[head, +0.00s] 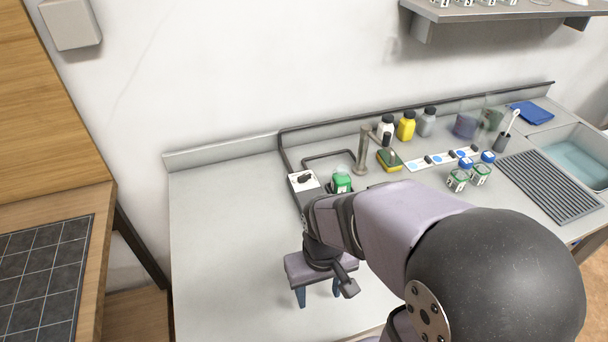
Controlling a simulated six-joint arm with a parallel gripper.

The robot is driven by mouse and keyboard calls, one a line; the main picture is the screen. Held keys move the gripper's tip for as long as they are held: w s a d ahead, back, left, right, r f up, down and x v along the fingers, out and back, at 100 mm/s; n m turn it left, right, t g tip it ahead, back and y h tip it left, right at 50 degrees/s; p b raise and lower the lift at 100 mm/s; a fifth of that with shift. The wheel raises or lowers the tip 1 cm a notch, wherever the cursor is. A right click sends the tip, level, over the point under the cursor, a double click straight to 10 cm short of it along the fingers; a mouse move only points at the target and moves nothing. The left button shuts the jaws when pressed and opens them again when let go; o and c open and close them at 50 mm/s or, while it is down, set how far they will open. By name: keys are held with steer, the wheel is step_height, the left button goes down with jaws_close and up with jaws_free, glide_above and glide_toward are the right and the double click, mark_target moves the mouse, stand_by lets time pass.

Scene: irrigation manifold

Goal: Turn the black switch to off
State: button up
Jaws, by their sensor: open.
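The black switch (305,177) sits on a small white plate (297,185) on the counter, left of the tap, with dark pipe around it. Its exact setting is too small to read. My gripper (319,296) is nearer the front of the counter, below the switch in the picture and clear of it. Its two bluish fingers are apart and point down, with nothing visible between them. My arm reaches in from the lower right and hides the counter just right of the switch's lower pipe.
A green container (342,184) stands just right of the switch, partly hidden by my arm. A tap (362,152), a yellow-and-green sponge (389,160) and several bottles are behind. The counter's left part (220,240) is clear. A drain rack (547,184) and sink are right.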

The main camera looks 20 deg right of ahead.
steer(key=w+r+m+t+p, duration=0.1)
steer(key=w+r+m+p, duration=0.15)
steer(key=w+m, duration=0.6)
steer(key=m+t+y+p, duration=0.1)
steer(key=m+t+p, duration=0.2)
steer(key=m, duration=2.1)
glide_toward(305, 175)
steer(key=shift+s+f, duration=0.1)
steer(key=shift+f, duration=0.35)
steer(key=shift+f, duration=0.1)
steer(key=shift+p+x, duration=1)
steer(key=shift+x, duration=2.55)
steer(key=shift+a, duration=0.1)
steer(key=shift+c, duration=0.7)
steer(key=c, duration=0.9)
